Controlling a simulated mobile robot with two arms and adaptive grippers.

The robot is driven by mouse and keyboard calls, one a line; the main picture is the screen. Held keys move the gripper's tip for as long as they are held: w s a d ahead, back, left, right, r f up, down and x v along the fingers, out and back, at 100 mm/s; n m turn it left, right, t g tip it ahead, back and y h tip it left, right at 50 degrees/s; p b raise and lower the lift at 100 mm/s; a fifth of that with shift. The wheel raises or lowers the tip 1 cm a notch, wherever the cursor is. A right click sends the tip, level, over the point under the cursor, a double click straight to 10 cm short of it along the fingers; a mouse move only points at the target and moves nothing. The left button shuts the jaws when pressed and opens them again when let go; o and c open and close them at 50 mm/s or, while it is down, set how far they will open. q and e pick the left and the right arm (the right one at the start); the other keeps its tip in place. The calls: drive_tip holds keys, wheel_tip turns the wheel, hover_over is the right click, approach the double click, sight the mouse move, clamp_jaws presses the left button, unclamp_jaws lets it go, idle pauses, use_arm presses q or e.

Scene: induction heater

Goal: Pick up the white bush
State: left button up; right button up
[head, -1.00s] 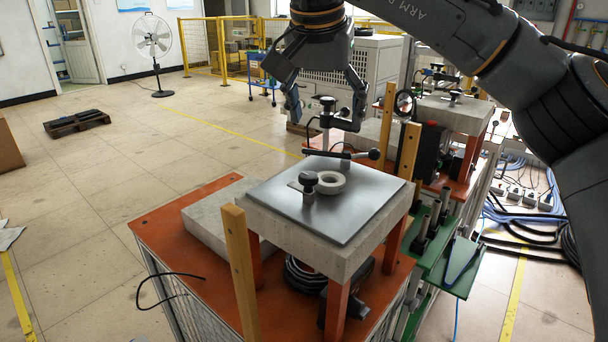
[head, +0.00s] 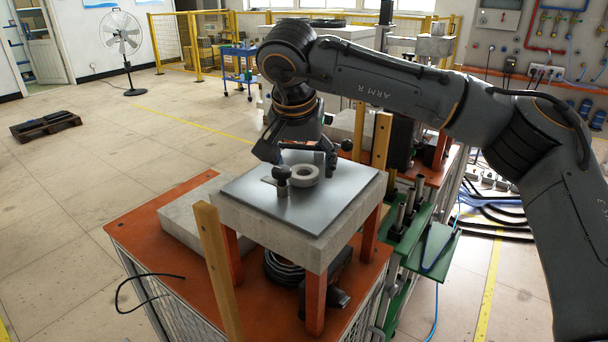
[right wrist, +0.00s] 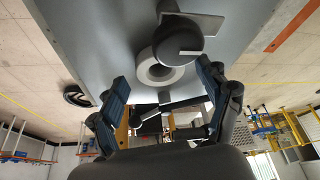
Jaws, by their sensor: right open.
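The white bush (head: 305,175) is a thick pale ring lying on the grey metal plate (head: 285,215) beside a black-knobbed clamp (head: 283,173). My right gripper (head: 303,158) is low over the far side of the plate, just behind the bush, with its fingers spread. In the right wrist view, the bush (right wrist: 158,70) shows ahead of and between the two open fingertips (right wrist: 163,82), with nothing held. The clamp knob (right wrist: 180,40) partly covers the bush there. My left gripper is not in view.
The plate sits on a concrete slab with orange legs, on an orange bench (head: 165,232). A wooden post (head: 218,265) stands at the front and another (head: 381,145) behind on the right. A green shelf (head: 430,250) is at the right. Floor on the left is mostly clear.

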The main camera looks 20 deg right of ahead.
drive_tip(key=shift+w+f, duration=0.2)
drive_tip(key=shift+f, duration=0.25)
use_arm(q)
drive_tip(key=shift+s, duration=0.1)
use_arm(e)
drive_tip(key=shift+c, duration=0.2)
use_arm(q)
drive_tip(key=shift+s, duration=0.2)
use_arm(e)
drive_tip(key=c, duration=1.3)
drive_tip(key=shift+r, duration=0.15)
